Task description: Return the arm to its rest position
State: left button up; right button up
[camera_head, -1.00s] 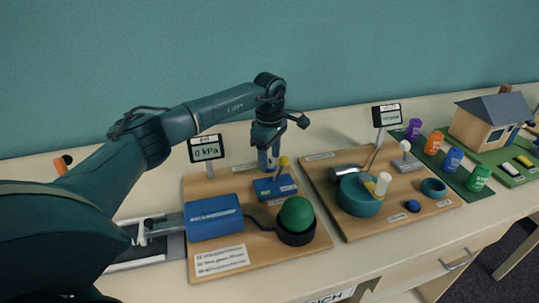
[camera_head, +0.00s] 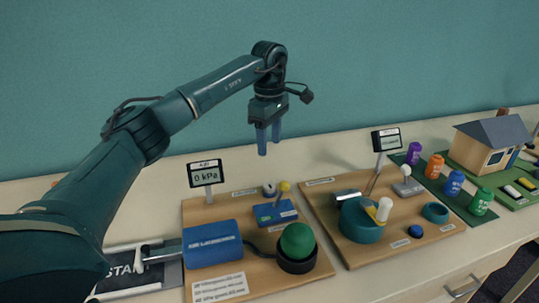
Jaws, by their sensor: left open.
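My left arm comes in from the left, and its gripper (camera_head: 268,143) hangs with fingers pointing down above the back edge of the left wooden board (camera_head: 225,212). The gripper is open and empty, with a gap between its two blue fingers. It is clear of the board. Below it are a small grey-white knob (camera_head: 269,189) and a blue box (camera_head: 275,213) with a yellow-tipped lever. My right gripper is not in view.
The left board holds a blue cylinder (camera_head: 212,243), a green ball (camera_head: 297,240) and a 0 kPa display (camera_head: 206,174). Right are a second board (camera_head: 400,245) with a teal drum (camera_head: 361,222), several coloured canisters and a model house (camera_head: 487,146). Air above the table is free.

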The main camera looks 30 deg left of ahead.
pick_arm(q)
jog(key=shift+r, duration=0.3)
